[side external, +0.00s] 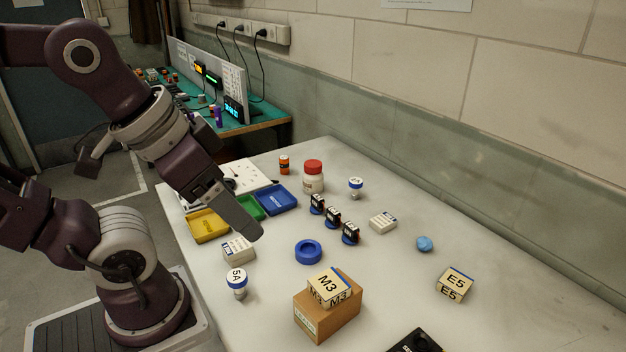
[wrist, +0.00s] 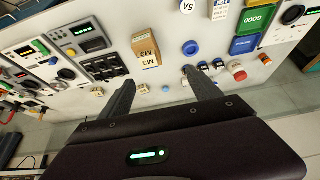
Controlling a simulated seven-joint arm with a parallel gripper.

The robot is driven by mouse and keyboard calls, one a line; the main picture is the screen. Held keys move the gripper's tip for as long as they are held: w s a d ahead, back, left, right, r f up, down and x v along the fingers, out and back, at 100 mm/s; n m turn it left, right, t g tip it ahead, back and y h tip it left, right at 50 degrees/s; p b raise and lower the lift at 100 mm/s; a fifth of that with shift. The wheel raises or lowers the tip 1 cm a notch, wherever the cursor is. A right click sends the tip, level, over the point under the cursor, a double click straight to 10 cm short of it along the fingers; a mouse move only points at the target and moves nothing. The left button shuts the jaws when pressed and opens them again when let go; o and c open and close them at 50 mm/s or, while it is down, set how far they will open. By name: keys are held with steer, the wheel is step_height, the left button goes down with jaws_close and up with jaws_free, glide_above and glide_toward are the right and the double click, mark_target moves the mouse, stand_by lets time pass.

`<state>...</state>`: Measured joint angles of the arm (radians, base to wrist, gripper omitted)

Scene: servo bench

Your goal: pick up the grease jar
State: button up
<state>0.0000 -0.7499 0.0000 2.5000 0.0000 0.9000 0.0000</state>
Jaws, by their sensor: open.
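The likely grease jar (side external: 313,178) is a white jar with a red lid, upright towards the back of the bench in the side external view. In the wrist view its red lid (wrist: 237,71) shows right of my right-hand finger. My gripper (side external: 252,230) is above the front-left part of the bench, nearer the camera than the jar and apart from it. In the wrist view my gripper (wrist: 158,75) has its two fingers spread wide with nothing held between them. The jar's label is too small to read.
Blue (side external: 277,199), green and yellow trays lie left of the jar. A cardboard box (side external: 327,312) with an M3 block is at the front.

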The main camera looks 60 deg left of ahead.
steer(key=w+a+f+n+t+y, duration=0.1)
steer(key=w+a+n, duration=0.2)
steer(key=w, duration=0.9)
steer(key=w+a+f+n+t, duration=0.1)
steer(key=w+a+n+t, duration=0.2)
steer(key=w, duration=1)
steer(key=n+g+y, duration=0.1)
steer(key=n+y, duration=0.3)
steer(key=y, duration=0.3)
glide_toward(313, 164)
steer(key=w+d, duration=0.3)
steer(key=w, duration=0.2)
steer(key=a+f+y, duration=0.1)
steer(key=a, duration=0.1)
steer(key=a+f+y, duration=0.1)
steer(key=a, duration=0.1)
steer(key=s+a+f+n+g+y, duration=0.1)
steer(key=a+f, duration=0.1)
steer(key=shift+a, duration=0.15)
steer(key=x, duration=0.7)
steer(key=shift+w+r, duration=0.1)
steer(key=shift+w, duration=0.15)
jaws_close()
